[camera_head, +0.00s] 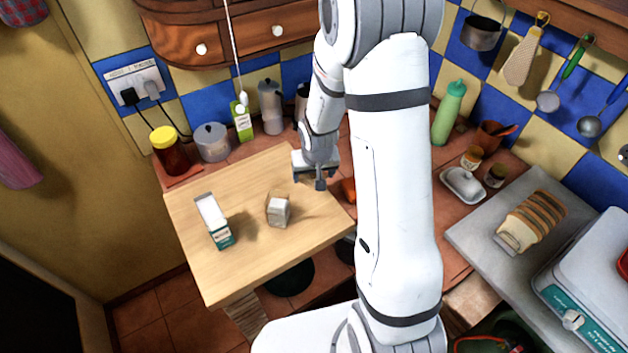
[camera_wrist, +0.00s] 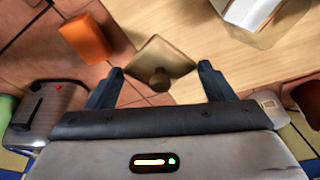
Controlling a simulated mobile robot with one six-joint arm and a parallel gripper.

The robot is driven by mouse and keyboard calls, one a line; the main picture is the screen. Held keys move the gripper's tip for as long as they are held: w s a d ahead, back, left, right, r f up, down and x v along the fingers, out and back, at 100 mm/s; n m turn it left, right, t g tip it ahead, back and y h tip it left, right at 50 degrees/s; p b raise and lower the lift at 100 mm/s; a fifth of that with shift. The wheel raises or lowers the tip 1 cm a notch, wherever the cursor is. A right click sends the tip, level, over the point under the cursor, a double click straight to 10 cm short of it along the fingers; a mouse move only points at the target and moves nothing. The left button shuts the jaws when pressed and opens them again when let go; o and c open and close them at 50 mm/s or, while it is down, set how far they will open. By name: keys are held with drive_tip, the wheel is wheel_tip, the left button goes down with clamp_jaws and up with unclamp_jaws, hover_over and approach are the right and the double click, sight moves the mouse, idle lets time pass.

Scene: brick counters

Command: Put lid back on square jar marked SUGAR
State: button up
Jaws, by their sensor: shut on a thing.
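My gripper (camera_head: 309,180) hangs over the far right part of the wooden board. In the wrist view, my gripper (camera_wrist: 162,72) has its two dark fingers on either side of a brown square lid (camera_wrist: 165,55) with a round knob, and is shut on it. The lid cannot be made out in the head view. A small pale square jar (camera_head: 278,210) stands on the board, nearer the front than my gripper. A pale box-shaped thing, seemingly this jar (camera_wrist: 250,12), is cut off at the top of the wrist view. No SUGAR marking is readable.
A white and green carton (camera_head: 215,222) is on the board (camera_head: 235,275), left of the jar. An orange block (camera_wrist: 85,38) lies on the tiled counter beside the board. A toaster (camera_wrist: 50,112) stands at the wrist view's left. The board's front is clear.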

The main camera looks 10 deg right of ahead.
drive_tip(key=s+a+r+n+y+b, duration=0.1)
drive_tip(key=s+a+r+n+b, duration=0.3)
drive_tip(key=a+r, duration=0.5)
drive_tip(key=shift+w+a+f+b, duration=0.1)
drive_tip(key=shift+a+f+b, duration=0.2)
drive_tip(key=shift+f+b, duration=0.8)
drive_tip(key=shift+s+a+f+b, duration=0.1)
drive_tip(key=shift+a+f+b, duration=0.2)
drive_tip(key=shift+f, duration=1.35)
drive_tip(key=shift+w+a+f+b, duration=0.1)
drive_tip(key=shift+a+f+b, duration=0.15)
drive_tip(key=shift+f+b, duration=0.85)
drive_tip(key=shift+f+p, duration=0.25)
drive_tip(key=shift+p, duration=0.1)
drive_tip(key=shift+b, duration=0.3)
drive_tip(key=shift+f+b, duration=0.35)
drive_tip(key=shift+b, duration=0.25)
drive_tip(key=o, duration=1)
drive_tip(key=shift+w+r, duration=0.1)
drive_tip(key=shift+r, duration=0.05)
